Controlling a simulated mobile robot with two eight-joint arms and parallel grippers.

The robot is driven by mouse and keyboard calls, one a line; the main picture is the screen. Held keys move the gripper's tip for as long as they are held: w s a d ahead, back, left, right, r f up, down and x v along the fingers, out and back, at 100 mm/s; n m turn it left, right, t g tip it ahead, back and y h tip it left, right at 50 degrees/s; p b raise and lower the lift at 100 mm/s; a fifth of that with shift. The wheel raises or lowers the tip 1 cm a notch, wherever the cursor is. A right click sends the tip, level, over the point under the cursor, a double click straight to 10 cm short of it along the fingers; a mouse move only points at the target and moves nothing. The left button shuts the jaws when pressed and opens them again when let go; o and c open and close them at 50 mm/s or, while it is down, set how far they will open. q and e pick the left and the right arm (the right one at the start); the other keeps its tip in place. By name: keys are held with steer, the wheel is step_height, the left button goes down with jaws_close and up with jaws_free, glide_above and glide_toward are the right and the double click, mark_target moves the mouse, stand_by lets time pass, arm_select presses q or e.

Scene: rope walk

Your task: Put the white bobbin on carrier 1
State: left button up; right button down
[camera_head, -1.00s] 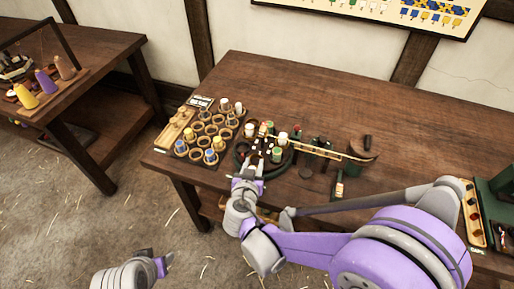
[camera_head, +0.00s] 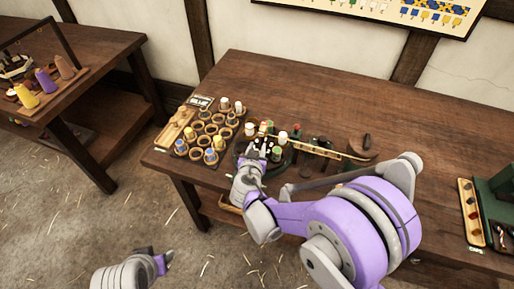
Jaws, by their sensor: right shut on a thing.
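My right gripper (camera_head: 259,150) reaches over the near side of the round dark braiding stand (camera_head: 241,167). It is shut on a small pale thing, which looks like the white bobbin; the fingers hide most of it. The stand carries several bobbins: a white one (camera_head: 249,128) at its back left, another white one (camera_head: 282,136) at the right, and a green-banded one (camera_head: 277,153) near my fingers. Carrier numbers are too small to read, so I cannot tell which is carrier 1. My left gripper (camera_head: 156,257) hangs over the floor at the lower left, its jaws unclear.
A rack of rings (camera_head: 197,127) with white, blue and yellow bobbins stands left of the braiding stand. A thin wooden bar (camera_head: 318,150) runs right from the stand to a dark block. The table's back right (camera_head: 420,130) is clear.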

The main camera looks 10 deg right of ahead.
steer(key=c, duration=0.5)
jaws_free()
steer(key=shift+f, duration=0.1)
steer(key=shift+r, duration=0.2)
steer(key=v, duration=1.2)
steer(key=s+d+f+n+g+y, duration=0.1)
steer(key=s+d+f+n+g, duration=0.1)
steer(key=s+d+g, duration=0.5)
steer(key=s+n+y, duration=0.1)
steer(key=s, duration=0.2)
steer(key=s+y, duration=0.2)
steer(key=s, duration=0.2)
steer(key=s+n+y, duration=0.1)
steer(key=s, duration=0.3)
steer(key=shift+d+f+n+p, duration=0.2)
steer(key=shift+d+n+p, duration=0.1)
steer(key=shift+d+p, duration=0.05)
steer(key=shift+w+r, duration=0.1)
